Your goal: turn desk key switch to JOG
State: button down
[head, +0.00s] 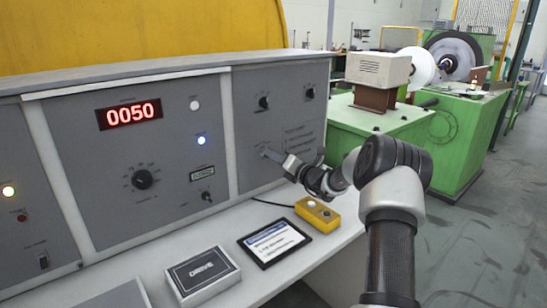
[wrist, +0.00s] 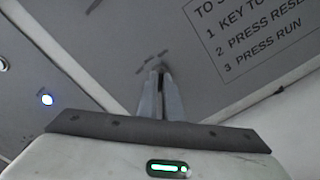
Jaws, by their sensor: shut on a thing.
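The desk key switch (wrist: 168,63) is a small round metal part on the grey right-hand panel, with short markings beside it too blurred to read. My gripper (wrist: 161,76) has its fingers close together at the switch, shut on the key, which the fingertips mostly hide. In the head view my gripper (head: 270,154) reaches in from the right to the lower left of that panel. I cannot tell which position the key points to.
A printed panel text (wrist: 255,35) starts with a key step. A red display (head: 133,114) reads 0050. A tablet (head: 274,242), a yellow button box (head: 317,213) and a DRIVE box (head: 202,274) lie on the desk below the arm. Green machinery (head: 385,128) stands behind right.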

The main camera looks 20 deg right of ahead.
jog(key=shift+f+n+b, duration=0.1)
jog(key=shift+n+b, duration=4.3)
jog(key=shift+b, duration=0.3)
jog(key=c, duration=1.9)
grip_release()
jog(key=shift+s, duration=0.15)
jog(key=p+v, duration=0.2)
jog(key=v, duration=1.5)
jog(key=shift+s, duration=0.1)
